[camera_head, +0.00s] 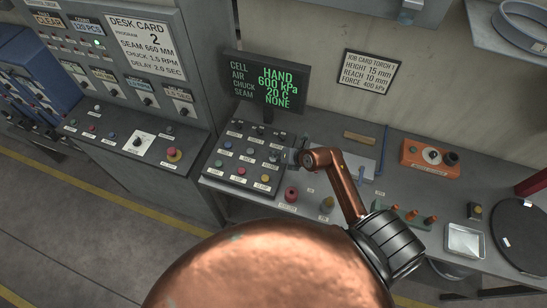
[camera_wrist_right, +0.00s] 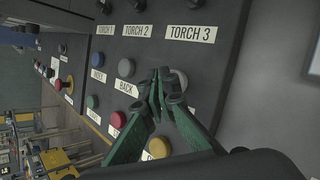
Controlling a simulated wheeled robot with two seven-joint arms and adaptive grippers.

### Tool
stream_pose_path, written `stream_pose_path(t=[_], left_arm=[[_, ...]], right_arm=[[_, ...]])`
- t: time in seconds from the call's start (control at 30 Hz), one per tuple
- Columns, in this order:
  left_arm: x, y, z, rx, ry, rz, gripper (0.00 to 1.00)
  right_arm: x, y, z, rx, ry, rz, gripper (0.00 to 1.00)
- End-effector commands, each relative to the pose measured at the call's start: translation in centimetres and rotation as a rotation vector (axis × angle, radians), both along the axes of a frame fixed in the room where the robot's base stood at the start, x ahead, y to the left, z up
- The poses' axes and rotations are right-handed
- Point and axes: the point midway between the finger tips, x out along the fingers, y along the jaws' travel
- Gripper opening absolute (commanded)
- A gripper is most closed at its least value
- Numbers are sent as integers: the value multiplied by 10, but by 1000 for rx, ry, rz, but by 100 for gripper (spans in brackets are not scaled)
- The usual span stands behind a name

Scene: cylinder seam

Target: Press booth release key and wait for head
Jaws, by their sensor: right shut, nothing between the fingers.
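The key panel (camera_head: 212,172) lies on the bench below the readout, with rows of small coloured keys. My right gripper (camera_head: 293,157) is over its right edge. In the right wrist view my green fingers (camera_wrist_right: 162,84) are shut and empty, tips together beside a pale grey key (camera_wrist_right: 179,80); I cannot tell whether they touch it. A grey key (camera_wrist_right: 126,68) by the BACK label, a red key (camera_wrist_right: 118,119) and a yellow key (camera_wrist_right: 160,147) are near. No booth release label is readable. My left gripper is out of view.
The readout (camera_head: 268,82) shows HAND, 600 kPa, 20 C, NONE. A red button (camera_head: 291,194) sits right of the panel. An orange box (camera_head: 430,157) and a white tray (camera_head: 465,240) are further right. A grey console (camera_head: 105,135) stands left.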

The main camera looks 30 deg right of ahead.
Motion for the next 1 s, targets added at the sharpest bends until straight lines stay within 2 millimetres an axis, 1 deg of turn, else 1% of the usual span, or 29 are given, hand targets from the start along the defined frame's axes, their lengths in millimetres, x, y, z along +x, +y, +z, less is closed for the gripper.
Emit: stream_pose_path(t=[0.2,1.0], left_arm=[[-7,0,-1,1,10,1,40],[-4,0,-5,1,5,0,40]], right_arm=[[0,0,-1,0,0,0,0],[0,0,-10,1,2,1,0]])
